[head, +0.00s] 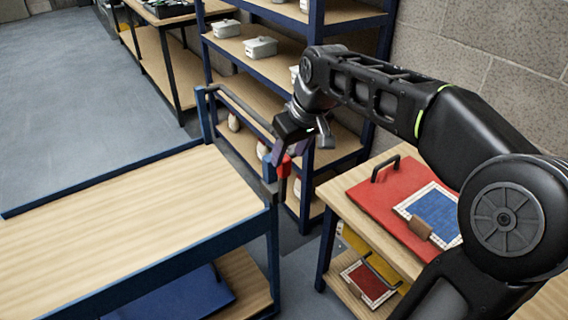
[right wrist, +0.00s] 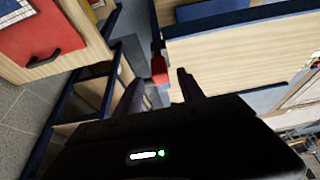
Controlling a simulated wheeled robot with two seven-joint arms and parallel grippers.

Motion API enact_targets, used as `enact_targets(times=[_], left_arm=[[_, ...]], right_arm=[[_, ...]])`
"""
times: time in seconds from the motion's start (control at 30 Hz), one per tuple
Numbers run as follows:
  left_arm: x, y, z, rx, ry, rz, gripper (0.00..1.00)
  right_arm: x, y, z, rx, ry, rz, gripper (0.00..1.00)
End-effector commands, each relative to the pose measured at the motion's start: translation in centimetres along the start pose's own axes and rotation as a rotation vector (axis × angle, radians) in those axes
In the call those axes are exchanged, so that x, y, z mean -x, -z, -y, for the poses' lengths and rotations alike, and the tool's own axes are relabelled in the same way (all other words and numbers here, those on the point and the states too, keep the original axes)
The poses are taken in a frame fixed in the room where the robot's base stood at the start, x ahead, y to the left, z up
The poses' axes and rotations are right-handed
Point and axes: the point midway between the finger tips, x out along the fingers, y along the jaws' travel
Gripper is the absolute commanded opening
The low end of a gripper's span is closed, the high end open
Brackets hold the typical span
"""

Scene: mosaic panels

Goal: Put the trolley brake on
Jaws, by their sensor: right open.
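The trolley (head: 130,215) has a light wood top with a blue frame and stands at the left of the head view. It also shows in the right wrist view (right wrist: 235,55). Its brake is a red lever (head: 284,165) on a grey bracket at the corner near the handle (head: 240,106). In the right wrist view the red lever (right wrist: 159,68) lies between and beyond my fingertips. My right gripper (head: 290,157) is open at the lever, its fingers partly covering it in the head view; I cannot tell whether they touch. My left gripper is not in view.
A blue shelf rack (head: 318,40) with white containers stands right behind the brake. A side table (head: 335,195) holding a red panel (head: 372,190) stands to the right. A workbench (head: 160,45) is at the back. Open floor (head: 60,95) lies at the far left.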

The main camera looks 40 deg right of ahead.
Motion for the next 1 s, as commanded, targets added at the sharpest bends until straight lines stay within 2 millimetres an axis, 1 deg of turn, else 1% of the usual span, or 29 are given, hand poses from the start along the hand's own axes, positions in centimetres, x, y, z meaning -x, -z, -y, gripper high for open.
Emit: enact_targets(times=[0.1, 0.3, 0.43, 0.7, 1.0], left_arm=[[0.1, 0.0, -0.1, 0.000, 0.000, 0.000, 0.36], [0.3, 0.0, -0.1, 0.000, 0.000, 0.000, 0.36], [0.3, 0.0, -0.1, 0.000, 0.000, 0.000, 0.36], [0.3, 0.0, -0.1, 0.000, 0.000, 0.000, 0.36], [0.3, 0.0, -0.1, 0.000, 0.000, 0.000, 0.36]], right_arm=[[-2.0, -0.1, 0.0, 0.000, 0.001, 0.005, 0.47], [-4.8, 0.0, 0.0, 0.001, 0.000, 0.003, 0.47], [-5.5, 0.0, 0.0, 0.000, 0.000, 0.000, 0.47], [-5.6, 0.0, 0.0, 0.000, 0.000, 0.000, 0.46], [-5.6, 0.0, 0.0, 0.000, 0.000, 0.000, 0.22]])
